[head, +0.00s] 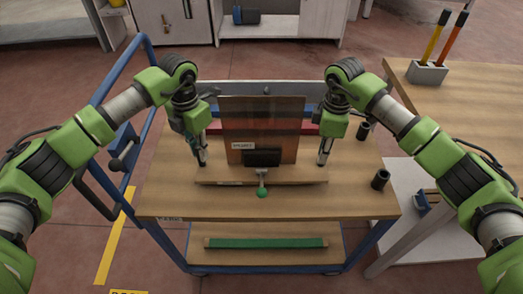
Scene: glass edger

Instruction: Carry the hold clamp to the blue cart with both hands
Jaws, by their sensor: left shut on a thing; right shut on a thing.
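The hold clamp (262,158) is at the middle of the blue cart's wooden top, in front of an upright brown panel. It has a black block, a stem with a green knob (262,193) and a long wooden base bar (240,183). The blue cart (180,207) has a blue frame and a lower shelf. My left gripper (202,160) is shut at the clamp's left end. My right gripper (323,158) is shut at its right end. The fingertips are small, and I cannot tell whether the base bar touches the cart top.
A green-edged bar (265,243) lies on the lower shelf. A wooden table (480,115) with a grey block (426,71) holding two handled tools is at the right. The cart's front left top is clear.

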